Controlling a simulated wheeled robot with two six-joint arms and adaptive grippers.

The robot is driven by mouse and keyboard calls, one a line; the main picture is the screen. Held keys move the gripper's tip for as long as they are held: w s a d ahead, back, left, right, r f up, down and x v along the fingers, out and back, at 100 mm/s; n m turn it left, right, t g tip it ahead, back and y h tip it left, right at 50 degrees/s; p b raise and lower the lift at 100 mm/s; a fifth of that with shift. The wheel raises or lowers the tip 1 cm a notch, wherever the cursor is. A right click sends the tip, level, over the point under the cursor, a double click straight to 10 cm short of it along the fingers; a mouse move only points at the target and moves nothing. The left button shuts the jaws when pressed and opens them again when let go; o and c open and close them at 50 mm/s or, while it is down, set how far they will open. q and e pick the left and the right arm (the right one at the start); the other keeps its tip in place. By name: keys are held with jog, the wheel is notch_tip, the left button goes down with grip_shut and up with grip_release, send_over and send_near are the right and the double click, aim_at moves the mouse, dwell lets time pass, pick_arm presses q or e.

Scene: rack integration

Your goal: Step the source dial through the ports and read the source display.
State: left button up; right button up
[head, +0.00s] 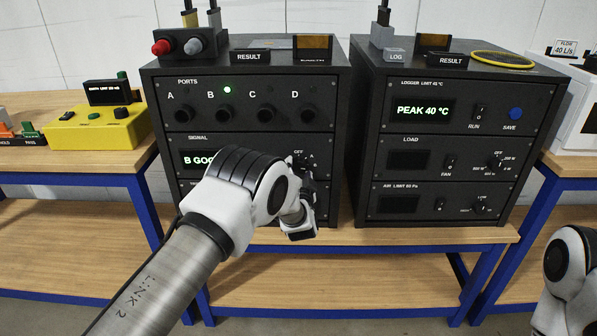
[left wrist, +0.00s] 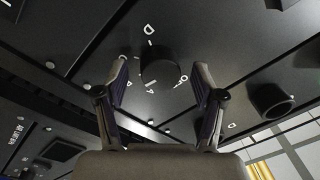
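The source dial is a black round knob in the SIGNAL panel (head: 235,145) of the left black rack unit. In the head view my left arm mostly hides it; the labels OFF and A show beside it. In the left wrist view the dial (left wrist: 160,72) sits between the fingertips of my left gripper (left wrist: 160,84), with D, A and OFF around it. The fingers are apart, one on each side; I cannot tell if they touch it. The source display (head: 197,159) reads "B GOO", the rest hidden by my arm. A green light (head: 227,90) glows at port B.
The right black unit has a logger display (head: 423,110) reading "PEAK 40 °C". A yellow box (head: 98,128) stands on the left table. Above the ports, a box with a red button (head: 160,48) sits on the left unit.

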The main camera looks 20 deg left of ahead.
pick_arm(q)
jog(key=v, duration=1.2)
jog(key=shift+f, duration=0.1)
